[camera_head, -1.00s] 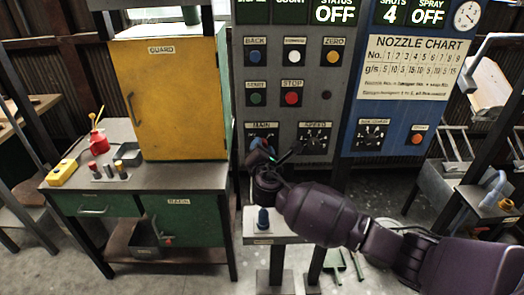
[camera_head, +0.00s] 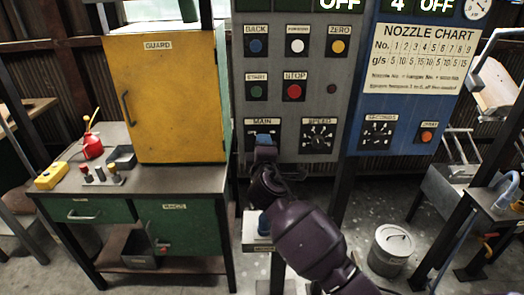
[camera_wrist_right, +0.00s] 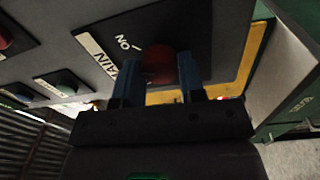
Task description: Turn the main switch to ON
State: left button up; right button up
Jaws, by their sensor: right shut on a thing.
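The main switch is a red round knob (camera_wrist_right: 158,62) on the grey control panel, seen in the right wrist view. An ON mark (camera_wrist_right: 124,43) and the MAIN label (camera_wrist_right: 106,58) are beside it. My right gripper (camera_wrist_right: 158,78) has its two blue fingers on either side of the knob and is shut on it. In the head view the right gripper (camera_head: 263,141) is at the switch, just below the MAIN label (camera_head: 262,122), and hides most of the knob. The knob's pointer is hidden, so I cannot tell its setting. My left gripper is out of view.
The SPEED dial (camera_head: 317,136) is close to the right of my gripper. START (camera_head: 256,91) and STOP (camera_head: 294,91) buttons are above. A yellow guard cabinet (camera_head: 165,95) stands on the bench at left. A metal bin (camera_head: 391,250) is on the floor at right.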

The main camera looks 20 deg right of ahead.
jog(key=m+b, duration=0.2)
jog(key=m, duration=0.3)
jog(key=shift+f+m+h, duration=0.1)
jog(key=shift+m+h, duration=0.3)
dwell(0.4)
jog(key=o, duration=0.9)
jog(key=v, duration=1.1)
